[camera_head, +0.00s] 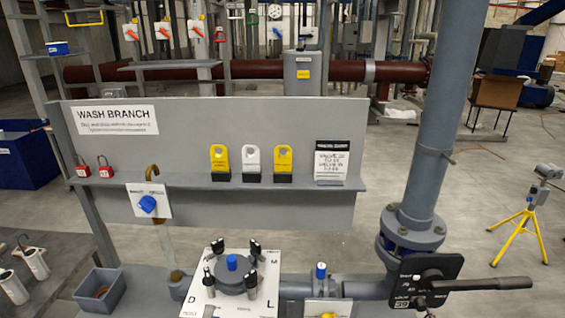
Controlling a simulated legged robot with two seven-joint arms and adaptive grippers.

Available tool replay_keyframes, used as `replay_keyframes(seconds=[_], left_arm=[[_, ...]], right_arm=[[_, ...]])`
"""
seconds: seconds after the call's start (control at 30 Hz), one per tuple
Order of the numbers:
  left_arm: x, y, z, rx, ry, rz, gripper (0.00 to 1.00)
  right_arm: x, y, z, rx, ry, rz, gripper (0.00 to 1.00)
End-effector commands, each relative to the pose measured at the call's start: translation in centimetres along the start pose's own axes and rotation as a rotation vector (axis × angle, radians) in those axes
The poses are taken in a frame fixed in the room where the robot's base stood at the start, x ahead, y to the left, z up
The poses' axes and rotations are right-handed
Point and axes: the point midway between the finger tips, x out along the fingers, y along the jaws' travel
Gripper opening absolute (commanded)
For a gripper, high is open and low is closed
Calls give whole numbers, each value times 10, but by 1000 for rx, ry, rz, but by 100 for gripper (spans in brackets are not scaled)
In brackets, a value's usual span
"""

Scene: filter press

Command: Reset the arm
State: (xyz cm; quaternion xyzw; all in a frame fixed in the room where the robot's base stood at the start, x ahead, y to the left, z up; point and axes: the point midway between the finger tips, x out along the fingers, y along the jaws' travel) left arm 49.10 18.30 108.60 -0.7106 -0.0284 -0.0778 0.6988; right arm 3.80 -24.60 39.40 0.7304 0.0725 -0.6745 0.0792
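Neither of my grippers nor my arms shows in the head view. The task's "arm" cannot be made out for sure. A black lever handle (482,284) sticks out to the right, roughly level, from a dark plate (425,281) on the pipework at lower right. A white plate (229,284) with a grey round fitting, a blue cap and several black-topped posts sits at bottom centre.
A grey panel (255,130) headed "WASH BRANCH" spans the middle, its shelf holding red padlocks (94,170) and yellow and white tags (252,160). A thick grey pipe (429,130) rises at right. A grey bin (100,291) and a yellow tripod (526,222) flank the pipework.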

Motion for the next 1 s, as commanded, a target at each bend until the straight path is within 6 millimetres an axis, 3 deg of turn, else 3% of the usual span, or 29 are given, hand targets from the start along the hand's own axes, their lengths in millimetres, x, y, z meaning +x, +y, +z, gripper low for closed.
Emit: replay_keyframes(seconds=[0.03,0.1,0.2,0.3,0.5,0.7,0.83,1.0], left_arm=[[-18,36,12,-158,-70,137,59],[-49,85,25,-378,-185,325,59],[-102,142,34,-640,-362,554,59],[-153,180,33,-825,-525,728,59],[-240,220,24,-1058,-808,974,59],[-313,237,11,-1191,-1062,1151,59],[-306,285,11,-1175,-1062,1160,59],[-313,351,11,-1161,-1075,1182,59]], right_arm=[[0,0,0,0,0,0,40],[0,0,-1,0,1,0,40],[0,-2,-2,1,2,-2,40],[0,-5,-4,3,5,-6,40],[0,-12,-7,6,9,-13,40],[0,-10,-7,5,9,-12,40],[0,-7,-7,4,10,-8,40],[0,-3,-6,2,8,-4,40]])
